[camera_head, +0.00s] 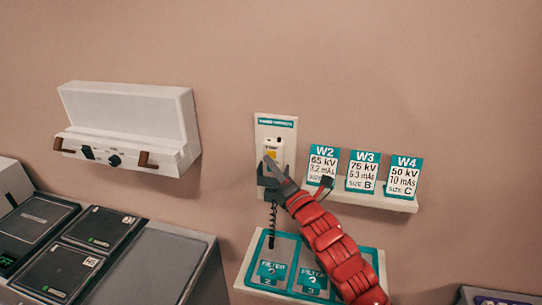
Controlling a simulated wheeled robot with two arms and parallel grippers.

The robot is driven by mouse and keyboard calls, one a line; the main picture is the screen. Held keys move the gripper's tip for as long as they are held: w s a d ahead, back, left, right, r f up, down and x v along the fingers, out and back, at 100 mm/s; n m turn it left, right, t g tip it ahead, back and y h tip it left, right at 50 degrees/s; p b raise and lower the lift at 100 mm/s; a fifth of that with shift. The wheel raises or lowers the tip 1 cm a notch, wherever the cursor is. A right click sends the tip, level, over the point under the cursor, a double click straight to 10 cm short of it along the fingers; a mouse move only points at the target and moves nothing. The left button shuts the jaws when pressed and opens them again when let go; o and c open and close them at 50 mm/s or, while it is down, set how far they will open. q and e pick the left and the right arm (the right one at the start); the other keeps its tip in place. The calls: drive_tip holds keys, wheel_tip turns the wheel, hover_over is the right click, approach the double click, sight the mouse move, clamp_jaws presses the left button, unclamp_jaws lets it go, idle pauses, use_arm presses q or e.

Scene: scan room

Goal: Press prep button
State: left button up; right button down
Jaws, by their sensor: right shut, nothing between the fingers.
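A pale handset (279,145) hangs on a white wall plate (260,134) with a teal header. It has a small yellow-marked label and small dark details near its top; which of these is the prep button is too small to tell. My right gripper (267,161), on a red segmented arm from the lower right, is shut and empty. Its tips overlap the lower part of the handset in this view; whether they touch it I cannot tell. The gripper hides part of the handset. My left gripper is out of view.
A card shelf (400,205) with cards W2, W3 and W4 is just right. A coiled cord (272,227) hangs below the handset, above a teal-edged filter tray (256,279). A white wall box (128,108) and dark panels (58,270) are left.

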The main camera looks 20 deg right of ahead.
drive_tip(key=shift+s+a+f, duration=0.1)
drive_tip(key=shift+s+a, duration=0.05)
drive_tip(key=shift+s, duration=0.05)
drive_tip(key=shift+s+a+b, duration=0.25)
drive_tip(key=shift+s+a, duration=0.4)
drive_tip(key=shift+s, duration=0.35)
drive_tip(key=shift+s+a+b, duration=0.2)
drive_tip(key=shift+s+a, duration=0.45)
drive_tip(key=shift+s, duration=0.35)
